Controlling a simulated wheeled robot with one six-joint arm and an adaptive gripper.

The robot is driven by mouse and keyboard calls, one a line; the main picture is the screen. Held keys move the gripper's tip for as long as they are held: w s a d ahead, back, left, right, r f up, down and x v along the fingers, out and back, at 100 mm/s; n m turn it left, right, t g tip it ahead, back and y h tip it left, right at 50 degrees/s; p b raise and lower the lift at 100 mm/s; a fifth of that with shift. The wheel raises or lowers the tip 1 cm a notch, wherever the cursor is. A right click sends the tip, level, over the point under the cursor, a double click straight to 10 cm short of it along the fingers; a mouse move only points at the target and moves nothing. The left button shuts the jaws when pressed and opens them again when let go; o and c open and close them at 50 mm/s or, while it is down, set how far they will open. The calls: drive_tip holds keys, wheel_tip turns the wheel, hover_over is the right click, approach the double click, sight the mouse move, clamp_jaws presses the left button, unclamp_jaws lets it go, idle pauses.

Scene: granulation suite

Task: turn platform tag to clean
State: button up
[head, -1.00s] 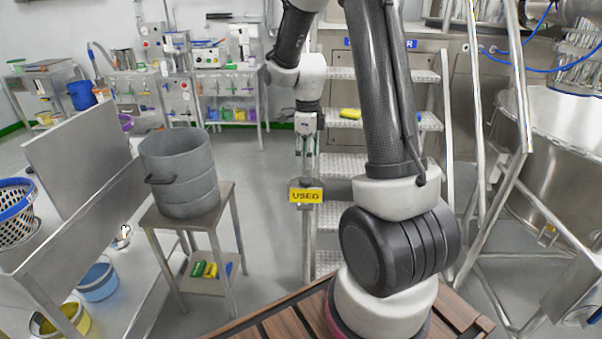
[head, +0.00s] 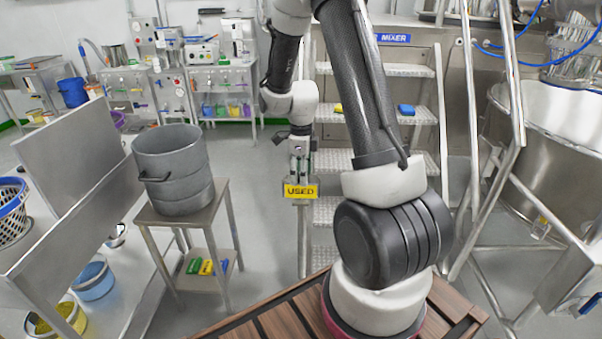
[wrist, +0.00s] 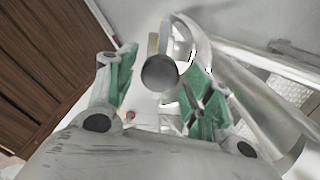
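The platform tag (head: 301,191) is a small yellow plate reading USED, hanging upright by the stair rail in the middle of the head view. My gripper (head: 300,168) is just above it, pointing down. In the wrist view, my gripper's two green-padded fingers (wrist: 160,80) stand apart, with a dark round knob (wrist: 160,73) between or just beyond their tips. A thin yellow edge shows behind the knob. I cannot tell whether either finger touches the knob. The tag's other face is hidden.
Metal stairs (head: 335,160) with rails stand right behind the tag, with a blue block (head: 407,109) on a step. A grey pot (head: 176,165) sits on a small stand at left. A large steel vessel (head: 550,130) is at right. Floor between stand and stairs is clear.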

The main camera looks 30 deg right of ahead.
drive_tip(key=c, duration=0.7)
